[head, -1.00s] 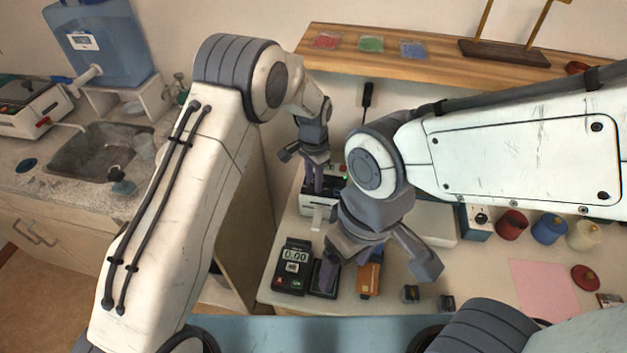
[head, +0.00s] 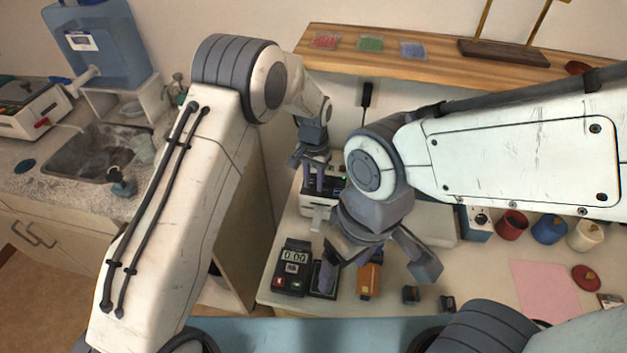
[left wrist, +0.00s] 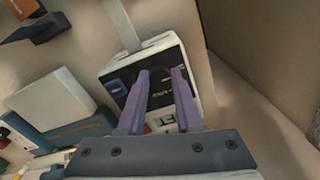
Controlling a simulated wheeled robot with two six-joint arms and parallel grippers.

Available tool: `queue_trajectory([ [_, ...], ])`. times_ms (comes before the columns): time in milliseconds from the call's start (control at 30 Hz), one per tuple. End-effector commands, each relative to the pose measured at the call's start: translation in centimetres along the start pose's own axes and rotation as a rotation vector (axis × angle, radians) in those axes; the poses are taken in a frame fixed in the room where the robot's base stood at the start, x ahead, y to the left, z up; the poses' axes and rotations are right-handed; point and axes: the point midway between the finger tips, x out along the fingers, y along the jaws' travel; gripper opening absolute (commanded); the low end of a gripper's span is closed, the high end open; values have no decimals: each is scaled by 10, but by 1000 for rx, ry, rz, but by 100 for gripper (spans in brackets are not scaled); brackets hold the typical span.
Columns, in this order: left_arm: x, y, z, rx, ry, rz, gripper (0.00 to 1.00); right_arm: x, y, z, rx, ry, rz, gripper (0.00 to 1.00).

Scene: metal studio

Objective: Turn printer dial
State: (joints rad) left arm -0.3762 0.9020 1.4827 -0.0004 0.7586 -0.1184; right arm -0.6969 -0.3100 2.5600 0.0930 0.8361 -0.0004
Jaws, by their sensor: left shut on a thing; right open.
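The printer (head: 312,203) is a small white box with a dark front panel, standing toward the back of the bench, with a pale paper strip (head: 320,218) at its front. In the left wrist view the printer (left wrist: 184,57) shows a black panel with a blue patch. My left gripper (head: 320,188) is at this panel; its purple fingers, also seen in the left wrist view (left wrist: 160,73), are shut on the dial, which they mostly hide. My right gripper (head: 378,270) is open and empty above the front of the bench, apart from the printer.
Red (head: 512,225), blue (head: 549,229) and cream (head: 586,235) containers stand at right, near a pink sheet (head: 543,287). A wooden shelf (head: 440,65) overhangs the back.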

Motion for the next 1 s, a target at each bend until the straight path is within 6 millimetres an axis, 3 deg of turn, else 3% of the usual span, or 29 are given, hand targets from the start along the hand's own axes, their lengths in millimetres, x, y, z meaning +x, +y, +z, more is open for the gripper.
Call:
queue_trajectory([
  [167, -2, -1, -2, -3, 8, -1, 0, 0, 0, 0, 0, 0, 0, 78],
  [200, -2, -1, -2, -3, 8, -1, 41, 0, 0, 0, 0, 0, 0, 78],
  [267, -2, -1, -2, -2, 8, -1, 63, 0, 0, 0, 0, 0, 0, 78],
  [667, -6, 0, -1, 0, 4, 0, 63, 2, 0, 0, 0, 0, 0, 78],
  [1000, -66, -1, -2, -1, 10, -1, 63, 15, 1, 1, 0, 0, 0, 78],
])
